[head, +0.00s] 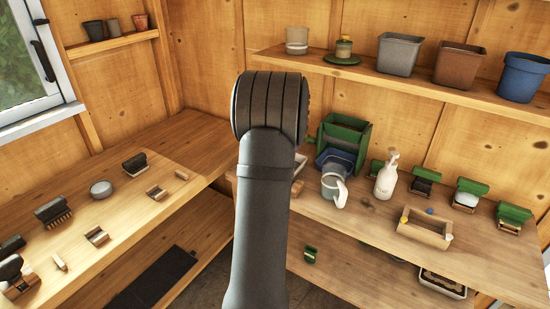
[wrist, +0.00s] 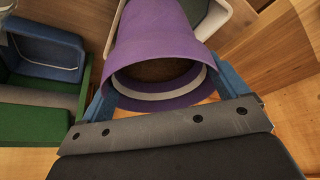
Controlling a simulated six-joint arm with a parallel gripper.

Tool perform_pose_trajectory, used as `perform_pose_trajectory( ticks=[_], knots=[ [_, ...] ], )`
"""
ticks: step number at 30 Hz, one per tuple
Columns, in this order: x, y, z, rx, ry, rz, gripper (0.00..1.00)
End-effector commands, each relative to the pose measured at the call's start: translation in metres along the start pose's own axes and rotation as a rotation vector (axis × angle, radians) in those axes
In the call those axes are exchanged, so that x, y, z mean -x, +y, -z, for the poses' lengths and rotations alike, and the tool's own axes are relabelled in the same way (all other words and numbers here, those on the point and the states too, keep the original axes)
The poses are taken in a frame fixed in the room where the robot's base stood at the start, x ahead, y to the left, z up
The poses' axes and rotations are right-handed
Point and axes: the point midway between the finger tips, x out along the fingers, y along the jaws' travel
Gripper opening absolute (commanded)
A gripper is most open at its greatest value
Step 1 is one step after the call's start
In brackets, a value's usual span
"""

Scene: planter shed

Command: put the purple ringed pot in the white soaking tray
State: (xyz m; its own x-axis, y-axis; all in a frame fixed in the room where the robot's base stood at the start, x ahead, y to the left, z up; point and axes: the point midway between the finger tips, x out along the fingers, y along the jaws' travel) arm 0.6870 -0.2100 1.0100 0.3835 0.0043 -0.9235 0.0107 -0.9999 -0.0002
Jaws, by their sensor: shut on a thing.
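The purple ringed pot (wrist: 155,35) is in the wrist view, its wide mouth facing the camera; a pale band and a dark inside show in it. My gripper (wrist: 165,88) is shut on it, with a blue finger at each side. A white-rimmed tray (wrist: 238,22), which looks like the soaking tray, shows behind the pot at the top right; the pot hides part of it. Whether they touch I cannot tell. In the head view my arm hides the pot and gripper; a pale tray edge (head: 299,166) shows just right of the arm.
A green box (head: 347,133) with a blue bin (head: 335,160) stands by the right bench's back. A watering jug (head: 333,188), a white bottle (head: 386,176) and a wooden crate (head: 423,232) stand to the right. Pots line the shelf above.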

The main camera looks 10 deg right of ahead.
Motion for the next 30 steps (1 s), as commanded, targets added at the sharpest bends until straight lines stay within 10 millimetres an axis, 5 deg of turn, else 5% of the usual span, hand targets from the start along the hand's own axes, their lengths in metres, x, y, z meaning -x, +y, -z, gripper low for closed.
perform_pose_trajectory(
  ticks=[8,18,29,30],
  knots=[
    [-0.027,-0.023,0.015,0.000,0.001,-0.001,0.65],
    [-0.063,-0.023,0.000,-0.002,-0.001,-0.001,0.65],
    [-0.067,-0.022,-0.002,-0.002,0.001,-0.001,0.65],
    [-0.068,-0.023,-0.002,-0.002,0.001,-0.001,0.93]
  ],
)
